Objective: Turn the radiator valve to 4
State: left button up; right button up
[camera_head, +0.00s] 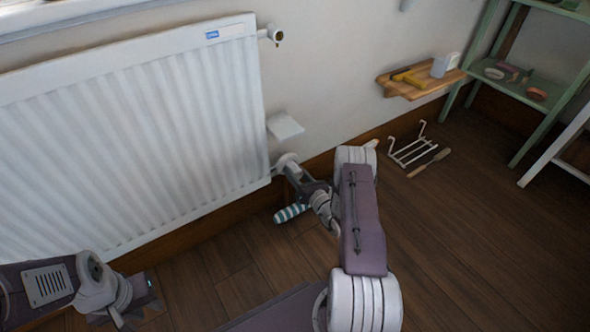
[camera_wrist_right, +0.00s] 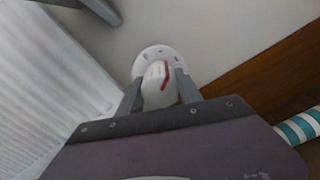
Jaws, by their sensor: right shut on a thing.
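The white radiator (camera_head: 140,130) hangs on the wall at the left. Its valve (camera_head: 286,160) is low at the radiator's right corner, partly hidden by my right gripper (camera_head: 291,172). In the right wrist view, the valve's pale knob (camera_wrist_right: 158,92) sits between the two fingers of my right gripper (camera_wrist_right: 160,92), which is shut on it. A red line marks the knob, tilted a little right of upright. The round white dial (camera_wrist_right: 150,55) behind has small marks, too blurred to read. My left gripper (camera_head: 140,298) is low at the left, away from the valve; its fingers are unclear.
A teal-and-white striped roll (camera_head: 291,213) lies on the floor just below the valve. A wire rack (camera_head: 410,150) and a wooden-handled tool (camera_head: 428,163) are further right. The wooden floor (camera_head: 470,240) at right is clear.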

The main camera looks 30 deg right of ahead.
jog(key=m+p, duration=0.1)
jog(key=m, duration=0.2)
jog(key=shift+r+p, duration=0.15)
jog(key=shift+p, duration=0.2)
jog(key=m+p, duration=0.1)
jog(key=m, duration=0.2)
jog(key=shift+m+p, duration=0.3)
jog(key=shift+p, duration=0.1)
jog(key=m+p, duration=0.1)
jog(key=m, duration=0.2)
jog(key=shift+a+m, duration=0.1)
jog(key=shift+m, duration=0.2)
jog(key=m+p, duration=0.1)
jog(key=m, duration=0.2)
jog(key=shift+m, duration=0.3)
jog(key=m+p, duration=0.1)
jog(key=m, duration=0.2)
jog(key=shift+m, duration=0.3)
jog(key=m, duration=0.3)
jog(key=shift+m, duration=0.3)
jog(key=m, duration=0.3)
jog(key=shift+m, duration=2.2)
